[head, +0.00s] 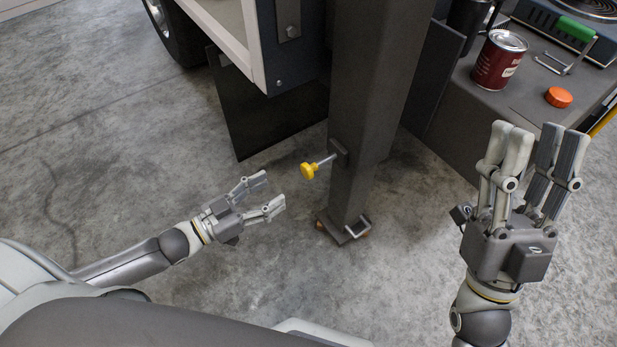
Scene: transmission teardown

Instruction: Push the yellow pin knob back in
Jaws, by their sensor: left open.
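The yellow pin knob (308,171) sits on the end of a silver pin that sticks out to the left from a dark bracket on the grey post (366,110). A length of bare pin shows between knob and bracket. My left gripper (271,190) is open and empty. It is left of the knob and a little lower in the picture, with its fingers pointing right, apart from the knob. My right gripper (540,130) is at the right, far from the knob, with its fingers pointing up the picture. Its fingers look apart, with nothing between them.
The post stands on a small foot on the concrete floor (130,140). A dark panel (265,118) hangs behind the knob. At the upper right, a bench carries a red can (499,60), an orange cap (559,97) and a green-handled tool (576,28). The floor around my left gripper is clear.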

